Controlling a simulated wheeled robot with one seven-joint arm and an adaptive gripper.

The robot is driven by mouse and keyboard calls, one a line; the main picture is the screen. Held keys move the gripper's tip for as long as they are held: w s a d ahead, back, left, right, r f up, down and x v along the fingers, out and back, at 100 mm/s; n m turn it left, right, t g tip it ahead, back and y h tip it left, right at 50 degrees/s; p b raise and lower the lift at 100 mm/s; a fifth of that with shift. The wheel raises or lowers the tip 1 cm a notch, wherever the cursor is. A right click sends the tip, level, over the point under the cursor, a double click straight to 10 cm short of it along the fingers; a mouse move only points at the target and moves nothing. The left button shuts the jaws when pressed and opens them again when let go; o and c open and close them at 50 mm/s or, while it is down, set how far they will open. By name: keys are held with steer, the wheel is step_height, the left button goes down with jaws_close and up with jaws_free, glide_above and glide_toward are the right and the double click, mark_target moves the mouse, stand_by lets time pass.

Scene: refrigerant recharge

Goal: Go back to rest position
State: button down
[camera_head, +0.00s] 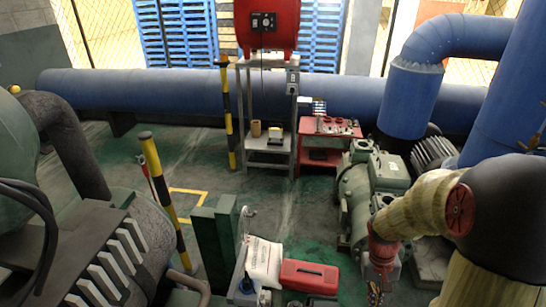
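My arm comes in at the right edge, its yellowish sleeve bent down past a large dark joint. My gripper (376,290) hangs below a red wrist section near the bottom of the view, in front of the green compressor (358,200). It points downward. The fingers are small and dark here, so I cannot tell whether they are open or shut. No held object can be made out. I cannot tell whether the gripper touches anything.
A red toolbox (309,277), a white sack (263,262) and a green post (212,243) stand left of my gripper. A red cart (322,128) and grey metal stand (268,142) are behind. Striped poles (163,185) and dark machinery (120,245) fill the left.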

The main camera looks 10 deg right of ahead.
steer(key=s+a+r+n+t, duration=0.1)
steer(key=s+a+r+t, duration=0.1)
steer(key=a+r, duration=0.3)
steer(key=s+a+r+n+t+p, duration=0.1)
steer(key=a+r, duration=0.4)
steer(key=r, duration=0.7)
steer(key=s+a+r+n+t+p, duration=0.1)
steer(key=s+a+r+t, duration=0.2)
steer(key=r, duration=0.6)
steer(key=shift+s+a+t+y, duration=0.4)
steer(key=shift+a+t, duration=0.5)
steer(key=shift+a, duration=0.35)
steer(key=shift+r, duration=0.1)
